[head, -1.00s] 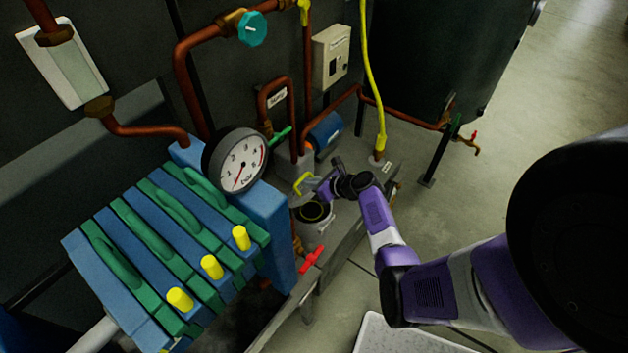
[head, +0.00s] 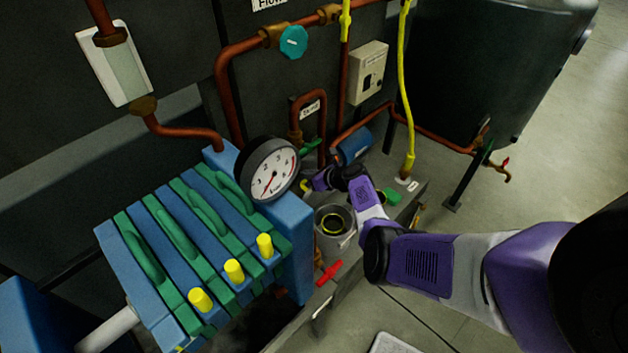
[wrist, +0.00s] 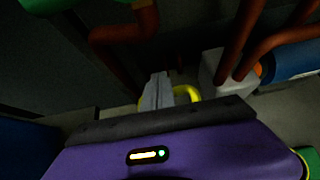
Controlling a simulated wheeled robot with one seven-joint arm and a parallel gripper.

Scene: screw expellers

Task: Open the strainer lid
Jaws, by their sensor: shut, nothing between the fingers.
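The strainer is a grey metal canister (head: 336,240) at the middle of the head view. Its top is open, and a dark inside with a yellow ring shows. A yellow handle (head: 305,186), apparently the lid's, is behind and left of the opening. The lid plate itself is mostly hidden by my arm and too small to make out. My gripper (head: 313,183) is shut and empty, behind the canister's mouth and close to the yellow handle. In the wrist view the closed grey fingers (wrist: 158,88) are in front of a yellow curved bar (wrist: 188,94); contact cannot be told.
A blue and green filter press (head: 190,250) with a pressure gauge (head: 268,170) stands left of the canister. Copper pipes (head: 296,115) and a blue motor (head: 355,146) are behind. A red valve handle (head: 330,272) is in front. Open floor (head: 500,260) lies right.

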